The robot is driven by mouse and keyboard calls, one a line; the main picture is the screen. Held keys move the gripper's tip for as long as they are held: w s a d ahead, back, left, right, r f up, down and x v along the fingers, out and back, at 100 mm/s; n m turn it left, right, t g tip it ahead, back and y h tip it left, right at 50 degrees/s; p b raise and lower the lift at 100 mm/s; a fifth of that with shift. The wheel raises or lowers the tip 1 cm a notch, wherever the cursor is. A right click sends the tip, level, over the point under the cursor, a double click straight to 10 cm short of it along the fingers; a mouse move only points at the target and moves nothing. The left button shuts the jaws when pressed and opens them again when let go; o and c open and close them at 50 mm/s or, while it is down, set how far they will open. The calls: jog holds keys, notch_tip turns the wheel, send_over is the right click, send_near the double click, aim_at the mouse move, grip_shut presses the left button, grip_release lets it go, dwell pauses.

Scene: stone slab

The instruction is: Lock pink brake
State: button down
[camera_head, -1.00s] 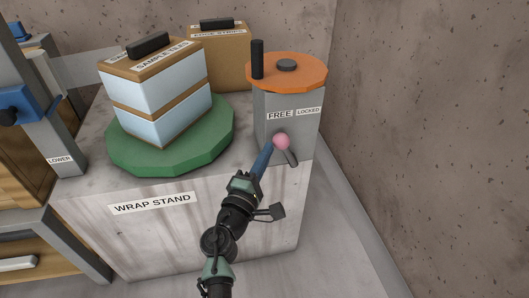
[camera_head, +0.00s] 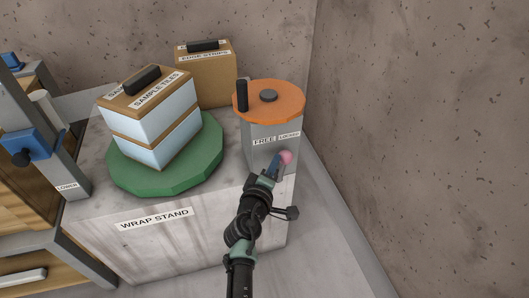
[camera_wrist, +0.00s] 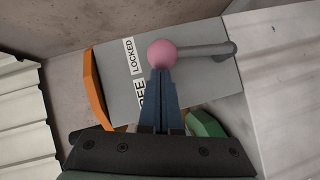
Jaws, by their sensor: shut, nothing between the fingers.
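The pink brake knob (camera_head: 286,157) is a ball on a short grey lever, on the front of the grey housing (camera_head: 257,160). It sits below the LOCKED label (camera_head: 288,134), to the right of the FREE label (camera_head: 264,142). In the wrist view the pink knob (camera_wrist: 162,53) is beside the word LOCKED (camera_wrist: 131,57), and its grey lever (camera_wrist: 207,51) runs right. My gripper (camera_head: 279,160) is shut, its blue fingers holding nothing. The fingertips (camera_wrist: 160,73) are at the knob's left side in the head view and appear to touch it.
An orange disc (camera_head: 283,103) with a black upright handle tops the housing. A green turntable (camera_head: 205,165) carries a SAMPLE TILES box (camera_head: 152,120) on the wrap stand (camera_head: 190,235). A brown case (camera_head: 210,85) stands behind. A wall (camera_head: 420,130) rises on the right.

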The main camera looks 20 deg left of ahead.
aim_at(289, 156)
jog(key=shift+w+d+r+m+g+y+p, duration=0.15)
jog(key=shift+w+d+m+g+p, duration=0.2)
jog(key=shift+d+p, duration=0.25)
jog(key=shift+w+d+r+m+g+y+p, duration=0.15)
jog(key=shift+w+d+m+g+p, duration=0.15)
jog(key=shift+p, duration=0.35)
jog(key=shift+w+d+f, duration=0.2)
jog(key=shift+w+d, duration=0.05)
jog(key=shift+d, duration=0.2)
jog(key=shift+d+p, duration=0.15)
jog(key=shift+p, duration=0.15)
jog(key=shift+r, duration=0.15)
